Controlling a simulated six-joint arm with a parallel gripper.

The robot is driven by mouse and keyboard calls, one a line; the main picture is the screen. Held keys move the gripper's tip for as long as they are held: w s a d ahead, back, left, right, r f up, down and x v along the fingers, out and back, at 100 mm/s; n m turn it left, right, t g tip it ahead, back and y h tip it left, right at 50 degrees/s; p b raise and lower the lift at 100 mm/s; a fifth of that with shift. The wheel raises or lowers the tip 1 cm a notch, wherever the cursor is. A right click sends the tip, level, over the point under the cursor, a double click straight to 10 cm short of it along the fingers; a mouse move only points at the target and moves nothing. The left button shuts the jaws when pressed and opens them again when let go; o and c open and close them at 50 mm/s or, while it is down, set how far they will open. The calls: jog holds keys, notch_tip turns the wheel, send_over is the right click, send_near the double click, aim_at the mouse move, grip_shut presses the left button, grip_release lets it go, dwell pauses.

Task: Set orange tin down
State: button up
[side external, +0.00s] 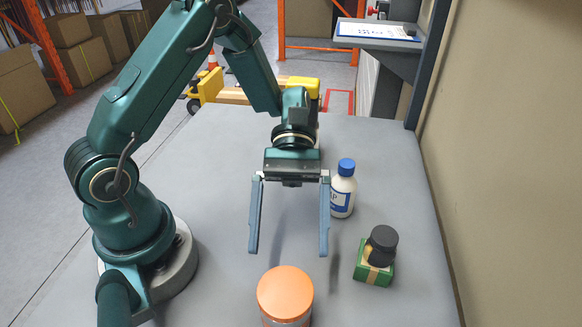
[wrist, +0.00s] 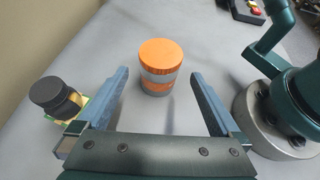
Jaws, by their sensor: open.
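The orange tin (side external: 285,295) stands upright on the grey table (side external: 215,160) at the near edge of the side view, its lower part cut off by the frame. In the wrist view the orange tin (wrist: 160,66) shows an orange lid and grey and orange bands, standing beyond the fingertips. My gripper (side external: 289,252) is open and empty, fingers pointing down, on the far side of the tin in the side view. In the wrist view my gripper (wrist: 160,78) has its two fingers wide apart, with no contact on the tin.
A white bottle with a blue cap (side external: 343,188) stands just right of my gripper. A green box (side external: 373,264) with a black-topped item (side external: 382,245) on it is farther right; both show at left in the wrist view. A wall runs along the right. The table's far part is clear.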

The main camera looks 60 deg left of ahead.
jog(key=s+a+r+m+t+y, duration=0.2)
jog(key=a+r+m+t+y, duration=0.6)
jog(key=t, duration=0.5)
jog(key=a+m+y, duration=0.1)
jog(key=m+y, duration=0.1)
jog(key=shift+a+r+m, duration=0.15)
jog(key=shift+r+m, duration=0.1)
jog(key=shift+m, duration=0.05)
dwell(0.9)
